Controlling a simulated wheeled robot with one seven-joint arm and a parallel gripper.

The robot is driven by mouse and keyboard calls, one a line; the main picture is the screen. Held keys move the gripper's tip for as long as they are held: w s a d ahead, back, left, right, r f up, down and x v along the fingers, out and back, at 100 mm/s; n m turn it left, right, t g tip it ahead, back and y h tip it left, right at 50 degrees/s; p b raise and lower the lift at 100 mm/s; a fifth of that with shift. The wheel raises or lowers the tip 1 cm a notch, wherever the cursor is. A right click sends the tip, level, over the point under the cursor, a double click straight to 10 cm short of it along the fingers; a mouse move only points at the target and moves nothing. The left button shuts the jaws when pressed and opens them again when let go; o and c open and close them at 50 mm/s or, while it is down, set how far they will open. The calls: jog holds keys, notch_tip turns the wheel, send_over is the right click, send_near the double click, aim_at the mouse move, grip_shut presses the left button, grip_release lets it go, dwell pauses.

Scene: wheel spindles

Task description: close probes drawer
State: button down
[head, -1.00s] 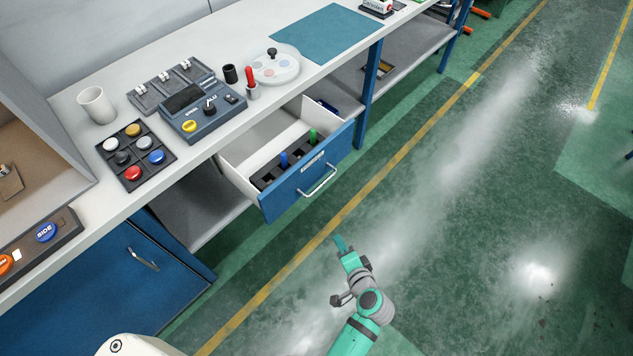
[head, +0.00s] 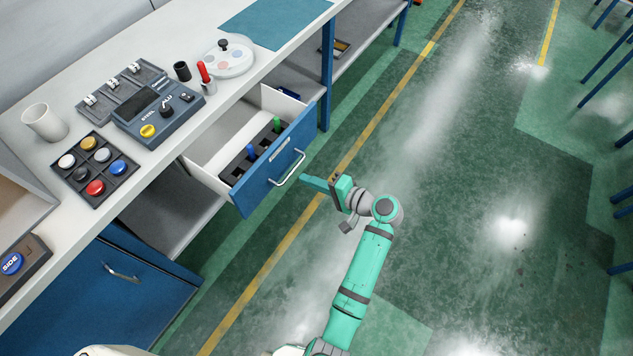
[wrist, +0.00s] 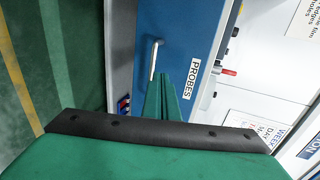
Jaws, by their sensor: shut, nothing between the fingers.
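The probes drawer (head: 266,178) has a blue front and stands pulled out under the white bench top. It holds a black rack with a blue-handled and a green-handled probe. Its silver bar handle (head: 289,168) is on the front. In the wrist view, the drawer front (wrist: 180,45) carries a label (wrist: 191,78) reading PROBES, and the handle (wrist: 154,60) shows beside it. My gripper (head: 304,179) is shut and empty. Its fingertips point at the drawer front, just right of the handle in the head view. I cannot tell whether they touch.
The bench top (head: 215,122) carries a button pad (head: 95,168), a grey control box (head: 158,112), a white cup (head: 45,122) and a round tray (head: 229,60). A blue cabinet (head: 95,295) stands at the left. The floor to the right is clear.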

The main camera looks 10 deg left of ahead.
aim_at(278, 166)
jog(key=x, duration=0.7)
jog(key=shift+a+r, duration=0.15)
jog(key=shift+r, duration=0.1)
jog(key=shift+w+a, duration=0.3)
jog(key=shift+a, duration=0.4)
jog(key=shift+w+a, duration=0.1)
